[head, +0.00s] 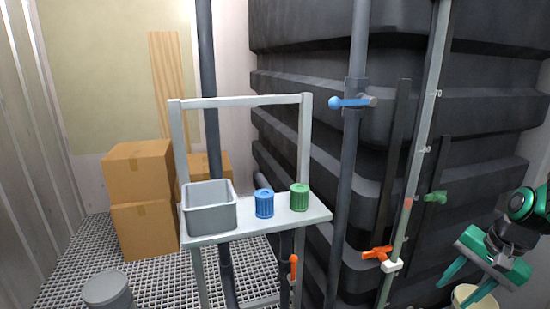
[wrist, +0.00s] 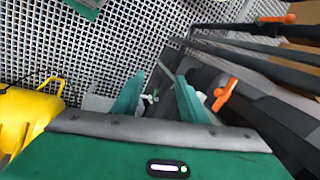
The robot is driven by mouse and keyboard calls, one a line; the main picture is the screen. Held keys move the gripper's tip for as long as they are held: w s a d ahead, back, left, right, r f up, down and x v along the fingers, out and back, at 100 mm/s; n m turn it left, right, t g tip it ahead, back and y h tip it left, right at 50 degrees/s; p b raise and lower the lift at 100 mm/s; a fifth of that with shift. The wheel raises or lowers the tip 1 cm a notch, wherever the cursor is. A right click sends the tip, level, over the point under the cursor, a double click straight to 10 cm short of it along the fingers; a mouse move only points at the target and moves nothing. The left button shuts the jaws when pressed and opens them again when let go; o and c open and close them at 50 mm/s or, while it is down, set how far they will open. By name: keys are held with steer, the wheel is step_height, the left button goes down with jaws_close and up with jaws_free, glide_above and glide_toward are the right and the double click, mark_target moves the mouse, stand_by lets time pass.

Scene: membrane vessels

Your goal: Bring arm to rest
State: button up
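My gripper (head: 453,293) is at the lower right of the head view, at the end of my arm and to the right of the pipe with the orange valve handle. Its two green fingers are spread apart and point down and left. In the wrist view my gripper (wrist: 158,82) also shows both fingers apart, with nothing held between them. Part of the floor grating and some small pale parts show beyond the fingertips.
An orange handle (head: 378,253) and a green valve (head: 435,197) are near my gripper, before the black tank (head: 470,95). A pale bucket (head: 480,298) is close below it. A shelf (head: 275,224) holds a grey bin, a blue cap and a green cap. A yellow object (wrist: 30,108) lies left.

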steer(key=s+a+r+n+g+h, duration=0.1)
steer(key=s+r+n, duration=0.3)
steer(key=s, duration=1.3)
steer(key=shift+a+r+n+g+h, duration=0.2)
steer(key=shift+r+n+g+h, duration=0.15)
steer(key=shift+r+g, duration=0.55)
steer(key=shift+w, duration=0.1)
steer(key=shift+w+f, duration=0.2)
steer(key=shift+w, duration=0.4)
